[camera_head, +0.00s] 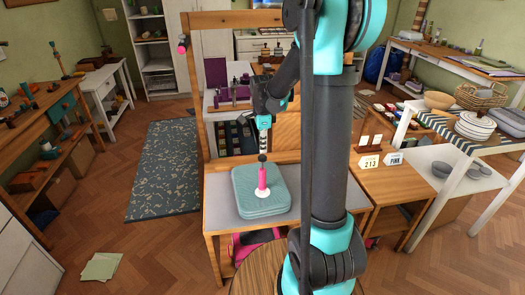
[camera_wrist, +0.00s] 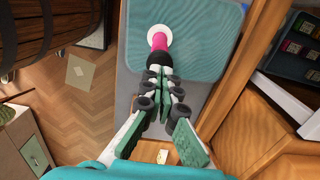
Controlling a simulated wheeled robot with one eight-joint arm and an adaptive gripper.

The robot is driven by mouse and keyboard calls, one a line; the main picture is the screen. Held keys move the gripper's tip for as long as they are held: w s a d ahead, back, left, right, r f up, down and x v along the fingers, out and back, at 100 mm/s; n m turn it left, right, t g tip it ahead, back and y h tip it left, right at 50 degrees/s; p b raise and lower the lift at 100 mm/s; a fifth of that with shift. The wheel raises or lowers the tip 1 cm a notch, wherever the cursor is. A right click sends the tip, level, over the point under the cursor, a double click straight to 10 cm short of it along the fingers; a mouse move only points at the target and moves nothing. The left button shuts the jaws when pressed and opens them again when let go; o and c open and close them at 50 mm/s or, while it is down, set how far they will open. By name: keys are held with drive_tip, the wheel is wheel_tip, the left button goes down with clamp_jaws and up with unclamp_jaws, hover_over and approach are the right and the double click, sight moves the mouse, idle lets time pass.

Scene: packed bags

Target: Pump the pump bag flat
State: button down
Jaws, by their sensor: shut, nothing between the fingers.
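The pump bag (camera_head: 243,192) is a teal, rounded square pad lying low on the grey top of a wooden bench. It also fills the upper middle of the wrist view (camera_wrist: 205,48). A bright pink pump (camera_head: 262,180) stands upright from a white disc (camera_head: 264,193) on the bag; in the wrist view the pink pump (camera_wrist: 158,42) shows just beyond the fingers. My gripper (camera_head: 262,158) points down directly over the pump, shut and empty. In the wrist view its fingers (camera_wrist: 159,74) overlap the pump's top, so I cannot tell whether they touch it.
The bare bench top (camera_head: 222,221) surrounds the bag. A wooden frame post (camera_head: 194,95) rises at the back left. The floor at left is mostly clear.

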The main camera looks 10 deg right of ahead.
sight(263, 156)
drive_tip(key=shift+f, duration=0.9)
wheel_tip(263, 156, down, 5)
drive_tip(key=shift+f, duration=0.1)
drive_tip(key=shift+d+r, duration=0.1)
drive_tip(key=shift+r, duration=0.55)
wheel_tip(263, 156, up, 13)
drive_tip(key=shift+f, duration=0.1)
idle(1.1)
